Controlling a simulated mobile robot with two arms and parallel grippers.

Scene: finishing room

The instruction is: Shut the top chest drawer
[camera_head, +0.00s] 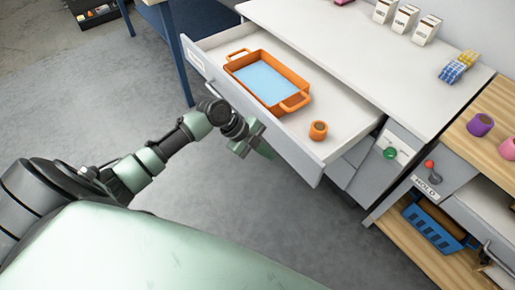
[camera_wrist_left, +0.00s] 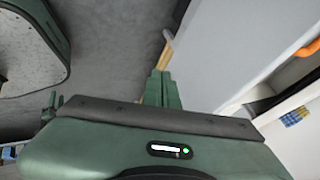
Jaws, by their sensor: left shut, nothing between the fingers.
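The top chest drawer (camera_head: 333,146) is pulled far out of the white-topped chest (camera_head: 340,50) in the head view. Its grey front panel (camera_head: 296,162) faces my left arm and bears a white label near its left end. Inside lie an orange tray (camera_head: 296,80) with a light blue bottom and a small orange roll (camera_head: 318,130). My left gripper (camera_head: 264,149) is shut and empty, low beside the outer face of the front panel. In the left wrist view its fingers (camera_wrist_left: 161,88) are together, beside the grey panel (camera_wrist_left: 225,45). I cannot tell whether they touch it. My right gripper is not in view.
White cartons (camera_head: 405,18) and blue and yellow items (camera_head: 458,66) stand on the chest top. At right is a wooden-topped unit (camera_head: 490,110) with purple and pink rolls and a "HOLD" label. A blue-legged table (camera_head: 178,55) stands at upper left. Grey floor before the drawer is clear.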

